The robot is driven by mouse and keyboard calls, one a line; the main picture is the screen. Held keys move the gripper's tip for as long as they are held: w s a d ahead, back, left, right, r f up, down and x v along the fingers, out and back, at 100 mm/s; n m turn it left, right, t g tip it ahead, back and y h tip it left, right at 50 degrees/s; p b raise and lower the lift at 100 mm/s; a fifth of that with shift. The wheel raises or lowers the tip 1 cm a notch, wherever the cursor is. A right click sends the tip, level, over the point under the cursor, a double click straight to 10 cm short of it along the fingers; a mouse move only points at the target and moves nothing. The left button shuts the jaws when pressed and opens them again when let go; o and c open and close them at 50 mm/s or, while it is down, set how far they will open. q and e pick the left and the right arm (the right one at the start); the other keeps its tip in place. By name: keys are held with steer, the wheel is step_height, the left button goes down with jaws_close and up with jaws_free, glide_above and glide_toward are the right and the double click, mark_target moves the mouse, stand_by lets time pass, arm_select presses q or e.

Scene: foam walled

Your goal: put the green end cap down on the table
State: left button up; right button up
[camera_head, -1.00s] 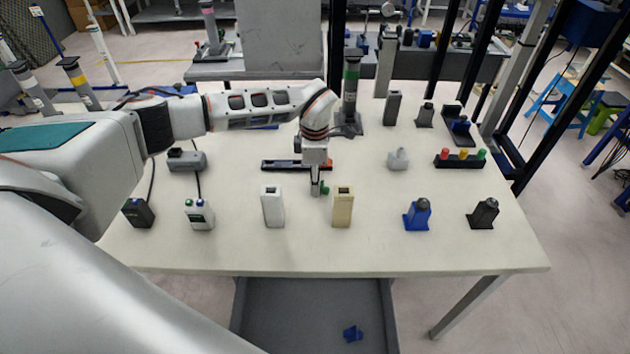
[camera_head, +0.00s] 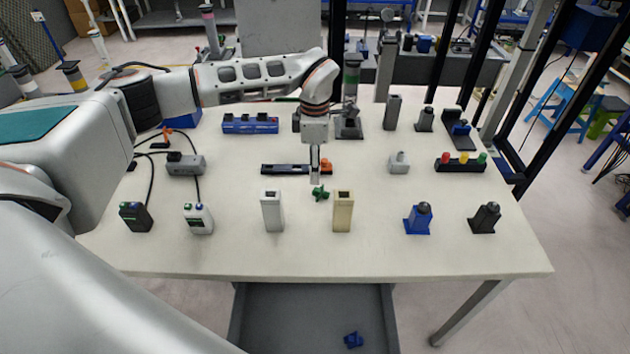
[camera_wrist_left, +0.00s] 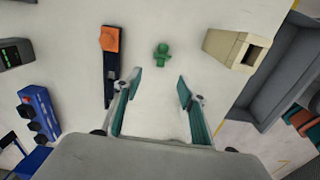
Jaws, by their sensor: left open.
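The green end cap (camera_head: 320,193) lies on the pale table (camera_head: 380,258), between and slightly behind the white box (camera_head: 272,211) and the beige box (camera_head: 342,211). It also shows in the left wrist view (camera_wrist_left: 162,54), apart from the fingers and ahead of them. My left gripper (camera_head: 315,178) points down above the table, just behind the cap. In the left wrist view its two teal-padded fingers (camera_wrist_left: 160,88) are spread wide with nothing between them. My right gripper is in neither view.
A black rail with an orange piece (camera_head: 285,169) lies close behind the gripper. A grey fitting (camera_head: 398,162) and a row of coloured buttons (camera_head: 460,162) stand to the right. A blue block (camera_head: 417,219) stands at front right. The table's front strip is clear.

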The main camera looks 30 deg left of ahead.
arm_select(q)
steer(key=shift+r, duration=2.4)
steer(key=shift+s, duration=0.1)
